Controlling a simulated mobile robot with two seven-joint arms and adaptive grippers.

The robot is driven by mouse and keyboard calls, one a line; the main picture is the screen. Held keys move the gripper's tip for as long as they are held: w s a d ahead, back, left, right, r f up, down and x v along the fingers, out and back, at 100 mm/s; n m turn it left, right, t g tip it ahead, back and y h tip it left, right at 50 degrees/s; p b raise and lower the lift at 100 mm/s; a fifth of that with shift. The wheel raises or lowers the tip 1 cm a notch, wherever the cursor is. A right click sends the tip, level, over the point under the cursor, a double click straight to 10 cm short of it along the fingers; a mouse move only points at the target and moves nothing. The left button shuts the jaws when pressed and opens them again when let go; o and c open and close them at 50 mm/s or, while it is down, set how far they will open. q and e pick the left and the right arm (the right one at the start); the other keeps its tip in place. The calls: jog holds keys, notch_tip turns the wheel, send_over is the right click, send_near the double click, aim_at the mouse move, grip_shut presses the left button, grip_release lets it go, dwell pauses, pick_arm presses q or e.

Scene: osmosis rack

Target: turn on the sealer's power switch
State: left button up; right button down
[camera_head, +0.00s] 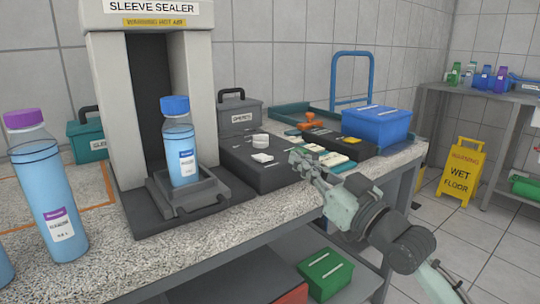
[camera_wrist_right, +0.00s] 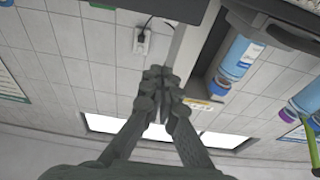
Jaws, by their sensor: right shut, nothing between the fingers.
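The sleeve sealer (camera_head: 110,110) stands on the left of the speckled bench, with a dark slot between its pale columns. A blue-capped bottle (camera_head: 181,150) stands upright in the dark holder (camera_head: 205,198) at its base. A low dark box (camera_head: 238,156) right of the sealer carries a small white round part (camera_head: 260,140) and a white block (camera_head: 262,157); I cannot tell if either is the power switch. My right gripper (camera_head: 298,160) is shut and empty at the box's right end; contact is unclear. In the wrist view its fingers (camera_wrist_right: 160,84) are together. My left gripper is out of view.
A purple-capped bottle (camera_head: 45,190) stands at the bench's left front. A grey case (camera_head: 238,112) is behind the dark box. A blue box (camera_head: 377,123) and an orange part (camera_head: 311,120) are at the right. A wall outlet with a plug (camera_wrist_right: 141,42) shows in the wrist view.

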notch_tip(320, 180, up, 2)
jog(key=p, duration=0.1)
send_over(273, 165)
notch_tip(273, 165, down, 2)
jog(key=shift+w+a+f, duration=0.1)
jog(key=shift+a+f, duration=0.05)
jog(key=shift+f, duration=0.8)
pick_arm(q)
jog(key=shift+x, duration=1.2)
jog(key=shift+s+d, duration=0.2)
pick_arm(e)
jog(key=shift+f, duration=0.45)
jog(key=shift+s, duration=0.2)
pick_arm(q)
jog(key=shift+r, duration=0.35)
pick_arm(e)
jog(key=shift+r, duration=0.1)
